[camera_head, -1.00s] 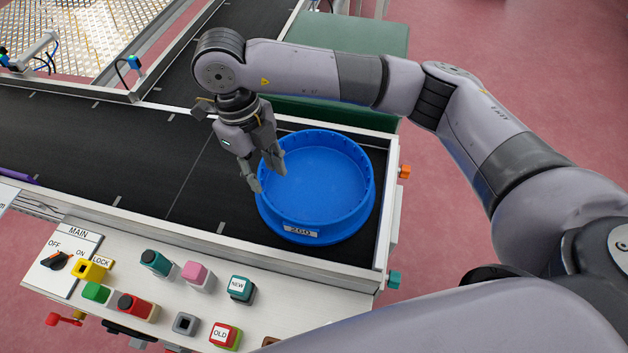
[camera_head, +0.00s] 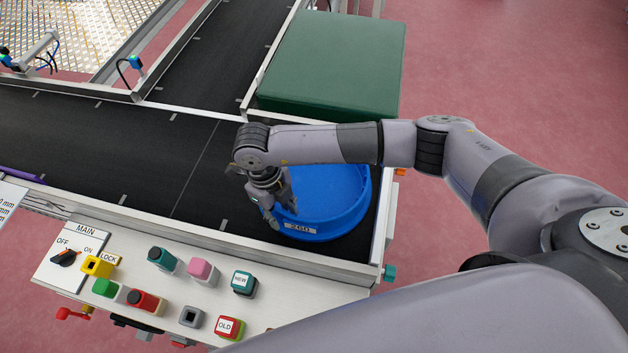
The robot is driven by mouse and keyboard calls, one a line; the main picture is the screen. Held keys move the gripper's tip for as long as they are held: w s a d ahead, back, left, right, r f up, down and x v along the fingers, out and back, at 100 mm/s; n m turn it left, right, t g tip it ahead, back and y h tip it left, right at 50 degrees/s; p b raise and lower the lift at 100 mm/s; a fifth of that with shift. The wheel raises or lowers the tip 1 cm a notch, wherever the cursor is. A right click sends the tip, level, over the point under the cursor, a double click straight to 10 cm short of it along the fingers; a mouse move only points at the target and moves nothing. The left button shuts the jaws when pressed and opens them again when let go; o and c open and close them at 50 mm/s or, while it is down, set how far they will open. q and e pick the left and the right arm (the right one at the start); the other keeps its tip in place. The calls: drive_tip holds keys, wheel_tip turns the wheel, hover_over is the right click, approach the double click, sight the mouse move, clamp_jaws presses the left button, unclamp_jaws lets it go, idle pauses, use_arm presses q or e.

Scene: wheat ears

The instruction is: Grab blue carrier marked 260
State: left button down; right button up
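The round blue carrier (camera_head: 339,212) sits at the right end of the black conveyor, with a white label reading 260 (camera_head: 300,228) on its near side. My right arm passes over it and hides its far rim and part of its inside. My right gripper (camera_head: 283,216) points down at the carrier's left wall. Its fingers are apart, one over the inside and one on the outer left side; whether they touch the wall cannot be told. My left gripper is not in view.
The conveyor (camera_head: 90,140) is clear to the left. A control panel (camera_head: 215,290) with several coloured buttons and a MAIN switch runs along the front. A green padded block (camera_head: 335,62) stands behind the carrier. A low metal rail edges the belt.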

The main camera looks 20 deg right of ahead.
drive_tip(key=shift+f, duration=0.35)
drive_tip(key=shift+c, duration=0.4)
clamp_jaws()
drive_tip(key=shift+r, duration=0.1)
idle(0.3)
